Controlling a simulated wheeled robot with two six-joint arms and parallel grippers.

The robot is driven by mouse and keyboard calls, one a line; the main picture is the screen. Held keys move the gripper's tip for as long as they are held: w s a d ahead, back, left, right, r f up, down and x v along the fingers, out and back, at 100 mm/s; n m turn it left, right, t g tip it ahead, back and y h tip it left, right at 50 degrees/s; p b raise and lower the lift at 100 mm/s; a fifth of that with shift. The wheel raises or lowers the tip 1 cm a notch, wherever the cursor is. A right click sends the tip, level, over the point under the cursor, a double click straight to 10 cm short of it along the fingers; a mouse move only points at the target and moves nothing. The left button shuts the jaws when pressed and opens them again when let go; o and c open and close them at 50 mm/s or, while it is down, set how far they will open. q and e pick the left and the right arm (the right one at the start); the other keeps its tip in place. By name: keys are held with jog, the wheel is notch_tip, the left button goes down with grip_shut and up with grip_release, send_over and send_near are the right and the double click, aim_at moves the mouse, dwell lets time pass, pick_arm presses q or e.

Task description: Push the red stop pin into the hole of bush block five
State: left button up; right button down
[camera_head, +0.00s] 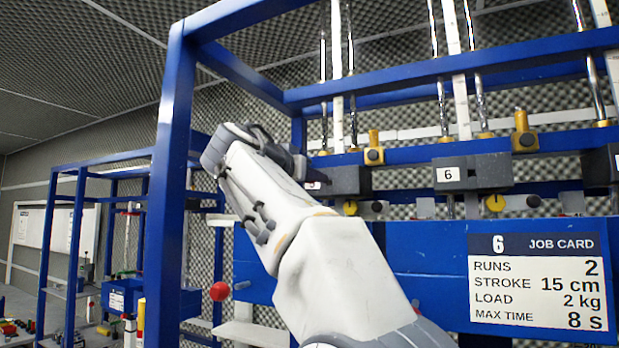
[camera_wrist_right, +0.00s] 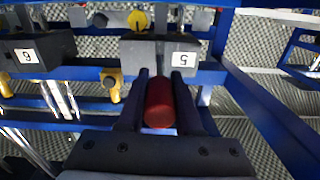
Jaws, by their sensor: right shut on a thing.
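The red stop pin (camera_wrist_right: 158,103) lies between the two dark fingers of my right gripper (camera_wrist_right: 161,77) in the right wrist view, its round end towards the camera. Its far end points at bush block five (camera_wrist_right: 135,52), a grey block with a white "5" label. The fingertips are close to the block's face; I cannot tell whether the pin's tip is in the hole. In the head view my white right arm reaches up to block five (camera_head: 346,181), and the gripper (camera_head: 306,166) is mostly hidden behind the wrist. My left gripper is in neither view.
Block six (camera_head: 487,174) stands to the right in the head view, with brass fittings (camera_head: 374,149) on the blue frame. A blue post (camera_head: 172,170) stands left of my arm. A job card (camera_head: 541,285) and a red ball knob (camera_head: 219,291) are lower down.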

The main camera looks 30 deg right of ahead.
jog(key=shift+p+x, duration=0.6)
jog(key=shift+x, duration=2.05)
jog(key=c, duration=0.5)
grip_release()
jog(key=shift+a+f, duration=0.1)
jog(key=shift+a, duration=0.1)
jog(key=b+v, duration=0.4)
jog(key=v, duration=0.5)
jog(key=shift+s+a, duration=0.25)
jog(key=shift+s, duration=0.05)
jog(key=shift+s+a+r, duration=0.2)
jog(key=shift+a, duration=0.05)
